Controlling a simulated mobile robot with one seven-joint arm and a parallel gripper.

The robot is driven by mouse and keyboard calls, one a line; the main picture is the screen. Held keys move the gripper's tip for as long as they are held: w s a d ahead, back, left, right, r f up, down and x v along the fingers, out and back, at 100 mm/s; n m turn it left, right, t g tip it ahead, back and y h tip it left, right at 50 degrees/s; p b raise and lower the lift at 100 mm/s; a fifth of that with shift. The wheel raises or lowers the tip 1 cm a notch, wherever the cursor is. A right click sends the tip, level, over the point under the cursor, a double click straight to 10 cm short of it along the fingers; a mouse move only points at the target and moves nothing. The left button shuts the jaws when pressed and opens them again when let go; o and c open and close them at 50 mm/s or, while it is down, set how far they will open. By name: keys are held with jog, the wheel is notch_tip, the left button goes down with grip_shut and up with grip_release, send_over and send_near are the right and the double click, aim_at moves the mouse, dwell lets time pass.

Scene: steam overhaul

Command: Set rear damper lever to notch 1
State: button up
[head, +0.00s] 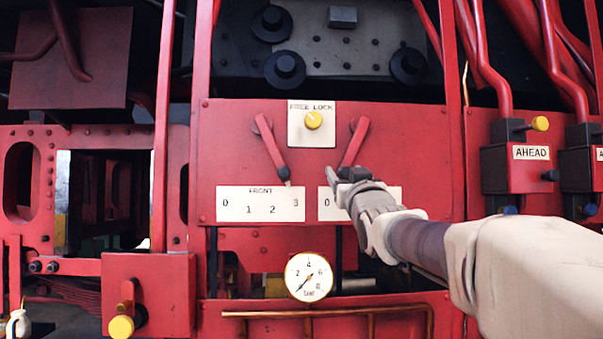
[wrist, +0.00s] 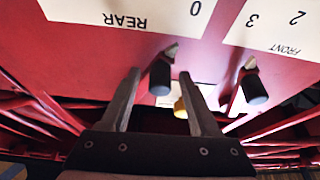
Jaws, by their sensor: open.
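The rear damper lever (head: 355,142) is a red bar on the red panel, slanting down to the left. Its lower end points toward the 0 end of its scale plate (head: 328,214), which my arm mostly hides. In the wrist view, which is upside down, the REAR plate (wrist: 105,14) shows its 0 near the lever's pointer. The lever's dark end (wrist: 160,80) appears between the two fingers of my gripper (wrist: 159,73), with gaps on both sides. My gripper (head: 336,178) is open at the lever's lower end; contact cannot be told.
The front lever (head: 270,145) stands to the left, pointing near 3 on the FRONT plate (head: 260,204). A yellow knob (head: 313,120) sits on the lock plate between the levers. A gauge (head: 309,277) is below. AHEAD boxes (head: 515,168) and red pipes are at right.

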jog(key=c, duration=0.9)
grip_shut()
jog(key=shift+a, duration=0.1)
dwell(0.3)
